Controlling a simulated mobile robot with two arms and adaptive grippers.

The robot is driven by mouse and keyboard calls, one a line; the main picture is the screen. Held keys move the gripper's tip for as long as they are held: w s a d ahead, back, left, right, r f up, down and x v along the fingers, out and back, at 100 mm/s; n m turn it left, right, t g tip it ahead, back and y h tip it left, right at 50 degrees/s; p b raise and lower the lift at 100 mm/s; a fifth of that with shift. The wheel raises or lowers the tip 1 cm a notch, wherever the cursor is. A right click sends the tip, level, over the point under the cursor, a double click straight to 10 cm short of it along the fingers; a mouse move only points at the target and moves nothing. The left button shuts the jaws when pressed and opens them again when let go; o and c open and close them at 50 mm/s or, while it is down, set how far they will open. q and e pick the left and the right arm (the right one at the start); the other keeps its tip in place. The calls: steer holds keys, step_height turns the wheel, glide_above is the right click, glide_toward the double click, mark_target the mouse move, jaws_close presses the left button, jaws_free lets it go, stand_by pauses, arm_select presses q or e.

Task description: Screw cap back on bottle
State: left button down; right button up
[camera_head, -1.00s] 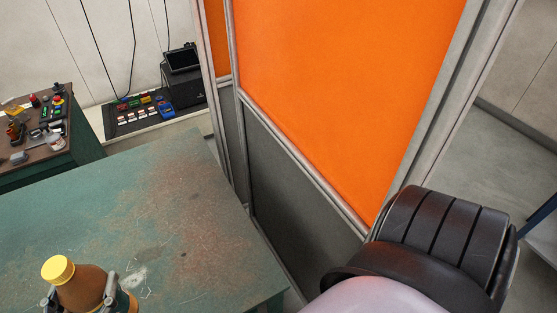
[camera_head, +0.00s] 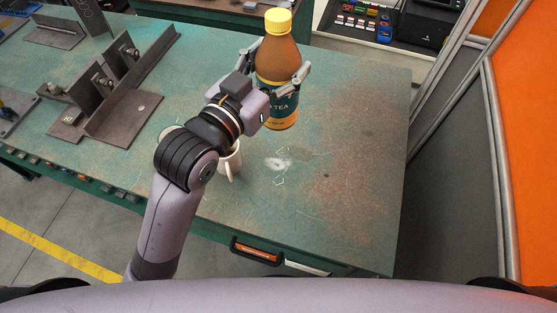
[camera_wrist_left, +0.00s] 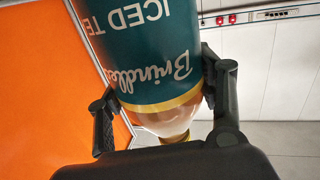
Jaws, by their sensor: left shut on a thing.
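An amber iced-tea bottle (camera_head: 278,60) with a teal and yellow label is upright at the upper middle of the head view. Its yellow cap (camera_head: 278,21) sits on top of the neck; I cannot tell how tight it is. My left gripper (camera_head: 277,68) is shut on the bottle's body, one finger on each side, below the cap. In the left wrist view the bottle (camera_wrist_left: 145,50) appears upside down between the fingers, its neck toward the bottom edge. I cannot tell whether the bottle's base touches the table. My right gripper is not in view.
The worn green workbench (camera_head: 340,190) is clear right of the bottle. A white mug (camera_head: 230,161) stands close beside my left arm. Steel angle fixtures (camera_head: 115,90) stand at the left. An orange screen (camera_head: 530,130) and a grey panel (camera_head: 452,165) bound the right side.

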arm_select(q)
step_height(320, 180, down, 16)
steer(key=b, duration=0.1)
steer(key=shift+r, duration=0.2)
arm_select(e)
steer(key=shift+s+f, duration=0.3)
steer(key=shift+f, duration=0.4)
arm_select(q)
steer(key=shift+f+b, duration=0.3)
steer(key=shift+f, duration=1.85)
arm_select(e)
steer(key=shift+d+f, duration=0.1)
arm_select(q)
steer(key=shift+f, duration=0.1)
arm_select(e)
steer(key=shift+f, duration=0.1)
arm_select(q)
steer(key=shift+c, duration=2.2)
jaws_free()
steer(key=shift+s+f, duration=0.1)
